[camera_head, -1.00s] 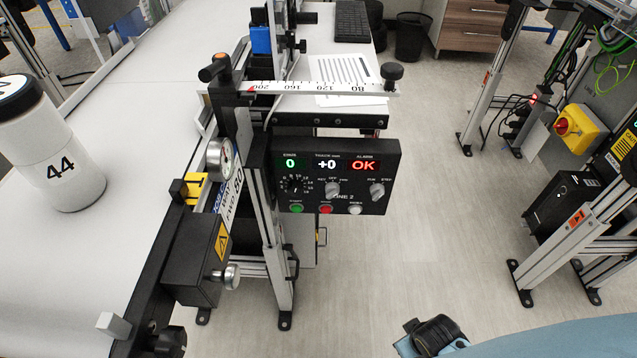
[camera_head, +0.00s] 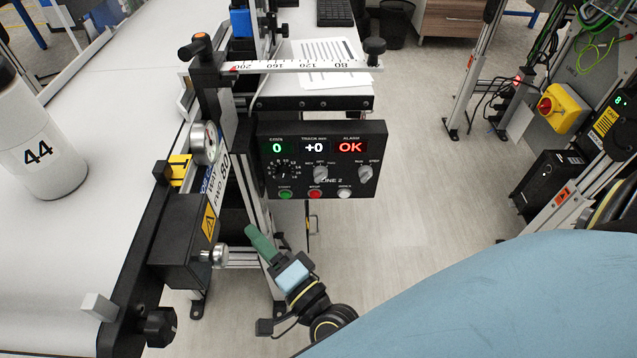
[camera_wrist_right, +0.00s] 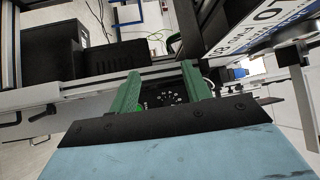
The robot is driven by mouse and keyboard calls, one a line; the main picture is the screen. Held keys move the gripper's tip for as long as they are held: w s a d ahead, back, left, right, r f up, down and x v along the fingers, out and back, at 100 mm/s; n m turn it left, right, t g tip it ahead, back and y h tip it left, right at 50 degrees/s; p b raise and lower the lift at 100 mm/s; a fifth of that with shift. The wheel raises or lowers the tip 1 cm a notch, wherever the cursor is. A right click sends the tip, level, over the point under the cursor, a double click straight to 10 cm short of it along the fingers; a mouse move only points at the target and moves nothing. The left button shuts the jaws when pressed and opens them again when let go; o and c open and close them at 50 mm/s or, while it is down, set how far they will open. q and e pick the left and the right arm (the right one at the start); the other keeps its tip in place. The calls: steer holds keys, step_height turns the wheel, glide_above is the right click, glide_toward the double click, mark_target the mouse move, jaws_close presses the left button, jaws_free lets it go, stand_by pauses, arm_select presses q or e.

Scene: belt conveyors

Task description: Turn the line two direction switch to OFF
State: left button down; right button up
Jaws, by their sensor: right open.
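The black LINE 2 control panel (camera_head: 322,160) hangs at the conveyor's side. Its direction switch (camera_head: 320,174) is a grey knob in the middle, under the REV, OFF and FWD marks; its exact pointing is too small to read. The speed dial (camera_head: 283,170) is left of it and another grey selector (camera_head: 365,173) right of it. My right gripper (camera_head: 262,240) is below the panel's lower left, apart from it. Its green fingers overlap in the head view; in the right wrist view they (camera_wrist_right: 160,95) stand apart with nothing between them. My left gripper is out of view.
Green (camera_head: 286,194), red (camera_head: 315,194) and white (camera_head: 344,193) buttons line the panel's bottom. A silver knob (camera_head: 216,255) on a black box is left of my right gripper. A ruler bar (camera_head: 300,66) crosses above the panel. Floor right of the panel is clear.

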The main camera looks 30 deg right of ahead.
steer(key=s+d+r+m+t+h, duration=0.1)
steer(key=d+r+m+h, duration=0.25)
steer(key=m+h, duration=0.5)
steer(key=m+g+h, duration=0.6)
steer(key=m, duration=0.8)
glide_toward(319, 180)
steer(key=shift+n, duration=0.25)
steer(key=b+x, duration=0.2)
steer(key=x, duration=0.6)
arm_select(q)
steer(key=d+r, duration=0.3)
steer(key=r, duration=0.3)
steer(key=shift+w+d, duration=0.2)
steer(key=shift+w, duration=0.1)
arm_select(e)
steer(key=shift+w+d, duration=0.35)
steer(key=shift+w, duration=0.05)
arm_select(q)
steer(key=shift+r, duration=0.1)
arm_select(e)
steer(key=c, duration=0.9)
steer(key=shift+c, duration=0.2)
